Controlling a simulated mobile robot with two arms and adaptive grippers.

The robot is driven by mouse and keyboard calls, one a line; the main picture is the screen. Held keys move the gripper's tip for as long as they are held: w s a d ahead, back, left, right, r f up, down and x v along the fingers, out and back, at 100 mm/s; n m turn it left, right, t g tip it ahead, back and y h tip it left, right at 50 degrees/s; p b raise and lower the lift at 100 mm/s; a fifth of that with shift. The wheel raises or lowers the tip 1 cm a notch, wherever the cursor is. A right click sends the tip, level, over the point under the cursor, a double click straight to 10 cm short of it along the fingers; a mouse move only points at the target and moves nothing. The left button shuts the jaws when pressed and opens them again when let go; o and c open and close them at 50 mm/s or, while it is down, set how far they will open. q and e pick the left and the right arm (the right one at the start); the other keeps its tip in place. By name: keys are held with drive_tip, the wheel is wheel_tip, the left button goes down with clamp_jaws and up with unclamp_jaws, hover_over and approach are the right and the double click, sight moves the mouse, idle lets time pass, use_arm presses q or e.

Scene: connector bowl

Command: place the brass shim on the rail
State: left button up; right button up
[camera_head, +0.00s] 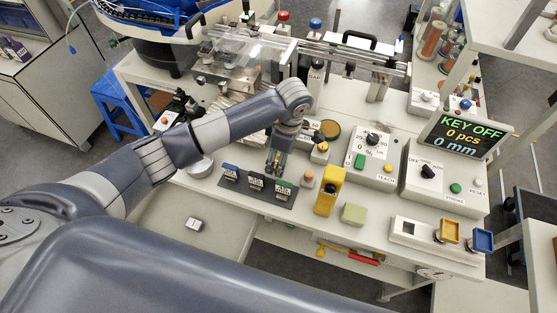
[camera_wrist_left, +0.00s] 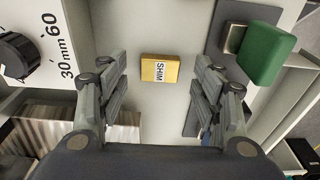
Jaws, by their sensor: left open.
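The brass shim (camera_wrist_left: 160,70) is a small gold block with a white SHIM label, lying flat on the light surface in the left wrist view. It lies ahead of and between the spread fingers of my left gripper (camera_wrist_left: 158,95), with a gap on both sides. I cannot pick it out surely in the head view. There, my left gripper (camera_head: 276,168) points down over the bench, close to the dark mat. It is open and empty. A long metal rail (camera_head: 352,56) runs along the back of the bench. My right gripper is not in view.
The dark mat (camera_head: 241,188) holds several tagged pieces; a green one (camera_wrist_left: 268,56) is right of the shim in the wrist view. A yellow block (camera_head: 329,190), a dial box (camera_head: 372,143) and a KEY OFF display (camera_head: 462,134) stand to the right.

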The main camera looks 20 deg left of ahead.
use_arm(q)
drive_tip(key=shift+f, duration=0.65)
drive_tip(key=c, duration=1.2)
drive_tip(key=shift+c, duration=0.2)
